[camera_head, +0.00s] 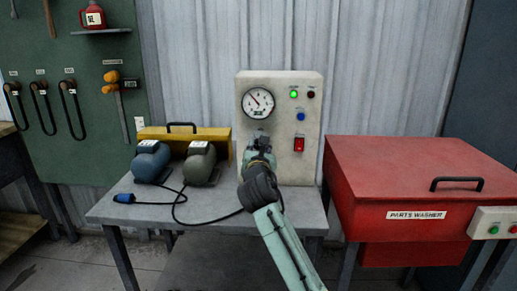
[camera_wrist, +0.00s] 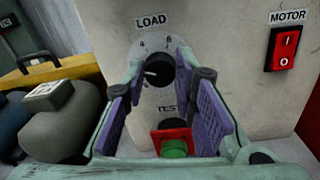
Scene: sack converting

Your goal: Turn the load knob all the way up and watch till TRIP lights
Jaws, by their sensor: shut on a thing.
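The black load knob (camera_wrist: 161,70) sits under the LOAD label on the pale panel (camera_head: 278,78), in the wrist view. Its white pointer mark points left, below the printed 4. My gripper (camera_head: 258,142) is shut on the knob, with a purple-padded finger on each side. In the head view my gripper hides the knob. The gauge (camera_head: 258,102) above has its needle up and left. A green lamp (camera_head: 294,94) is lit. The dark red lamp (camera_head: 311,94) beside it looks unlit; lamp labels are too small to read.
A green button on a red plate (camera_wrist: 174,147) is below the knob, between my fingers. The red MOTOR switch (camera_wrist: 287,48) is to the right. A blue motor (camera_head: 150,163) and a grey motor (camera_head: 199,163) stand left on the bench. A red parts washer (camera_head: 410,180) stands right.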

